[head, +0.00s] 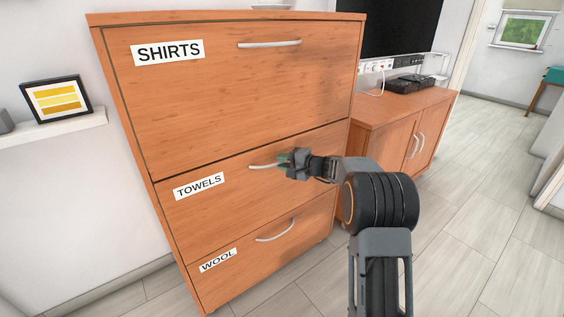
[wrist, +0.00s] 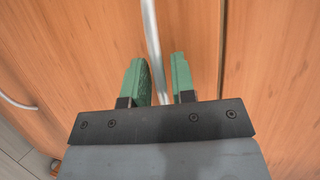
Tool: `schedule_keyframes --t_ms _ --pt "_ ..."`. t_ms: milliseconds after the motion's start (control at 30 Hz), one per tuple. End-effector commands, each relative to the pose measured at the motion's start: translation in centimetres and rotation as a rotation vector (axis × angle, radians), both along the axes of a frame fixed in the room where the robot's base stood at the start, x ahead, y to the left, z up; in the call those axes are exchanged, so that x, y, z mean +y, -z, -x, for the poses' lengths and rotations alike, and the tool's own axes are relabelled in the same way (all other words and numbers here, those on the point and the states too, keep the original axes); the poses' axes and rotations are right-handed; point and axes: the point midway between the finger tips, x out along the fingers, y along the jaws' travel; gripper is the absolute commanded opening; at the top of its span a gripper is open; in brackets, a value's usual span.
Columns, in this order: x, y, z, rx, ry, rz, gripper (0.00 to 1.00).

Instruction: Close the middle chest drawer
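The middle drawer (head: 225,205) of the wooden chest bears the label TOWELS (head: 199,186). Its front looks flush or nearly flush with the drawers above and below; I cannot tell if a small gap is left. My gripper (head: 284,161) is at the middle drawer's pale bar handle (head: 262,167), hiding its right part. In the wrist view the green fingers of my gripper (wrist: 160,72) are apart, and the handle (wrist: 152,40) runs between them. I cannot tell whether either finger touches it.
The SHIRTS drawer (head: 220,100) above and the WOOL drawer (head: 265,250) below look shut. A low wooden cabinet (head: 385,145) with a black device (head: 408,84) stands to the right. A shelf (head: 55,127) with a frame is at the left. Open floor (head: 470,220) lies at the right.

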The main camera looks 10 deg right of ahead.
Motion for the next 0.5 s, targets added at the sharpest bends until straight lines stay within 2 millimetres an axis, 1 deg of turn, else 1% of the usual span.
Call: schedule_keyframes --t_ms 300,500 --pt "-4.7 -1.3 4.1 0.001 0.006 0.000 0.24" --pt "-7.3 -1.9 6.5 0.000 0.005 0.000 0.24"
